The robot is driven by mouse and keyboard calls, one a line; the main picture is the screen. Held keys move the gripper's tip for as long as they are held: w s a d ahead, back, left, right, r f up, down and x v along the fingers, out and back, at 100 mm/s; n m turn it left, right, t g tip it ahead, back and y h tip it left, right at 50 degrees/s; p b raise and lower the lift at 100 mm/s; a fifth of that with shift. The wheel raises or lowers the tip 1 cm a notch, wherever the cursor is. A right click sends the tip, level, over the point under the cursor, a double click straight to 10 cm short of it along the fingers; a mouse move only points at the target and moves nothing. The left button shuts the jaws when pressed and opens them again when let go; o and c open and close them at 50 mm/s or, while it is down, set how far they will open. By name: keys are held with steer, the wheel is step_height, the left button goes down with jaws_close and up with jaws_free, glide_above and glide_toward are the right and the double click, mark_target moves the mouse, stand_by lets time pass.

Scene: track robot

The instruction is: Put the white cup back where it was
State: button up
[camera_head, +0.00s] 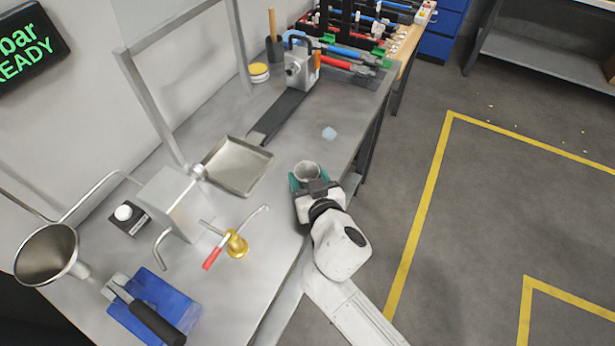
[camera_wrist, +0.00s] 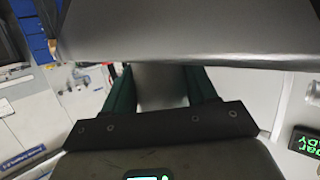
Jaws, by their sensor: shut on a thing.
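The white cup (camera_head: 308,169), greyish in this light, is held at the end of my arm near the bench's right edge in the head view. Its open mouth faces up. My gripper (camera_head: 306,181) is shut on it, with a teal finger showing on its left side. I cannot tell whether the cup's base touches the bench.
The steel bench (camera_head: 285,215) holds a shallow metal tray (camera_head: 238,166) left of the cup and a brass piece with a red-handled lever (camera_head: 236,245) nearer. A pale bluish patch (camera_head: 329,133) lies beyond the cup. A machine (camera_head: 299,68) and tool rack (camera_head: 350,40) stand at the far end.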

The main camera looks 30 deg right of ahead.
steer(key=shift+f, duration=0.2)
steer(key=o, duration=1)
steer(key=shift+r, duration=0.1)
steer(key=shift+o, duration=0.2)
steer(key=shift+r, duration=0.15)
steer(key=b+v, duration=0.1)
steer(key=v, duration=1.1)
steer(key=shift+b, duration=0.35)
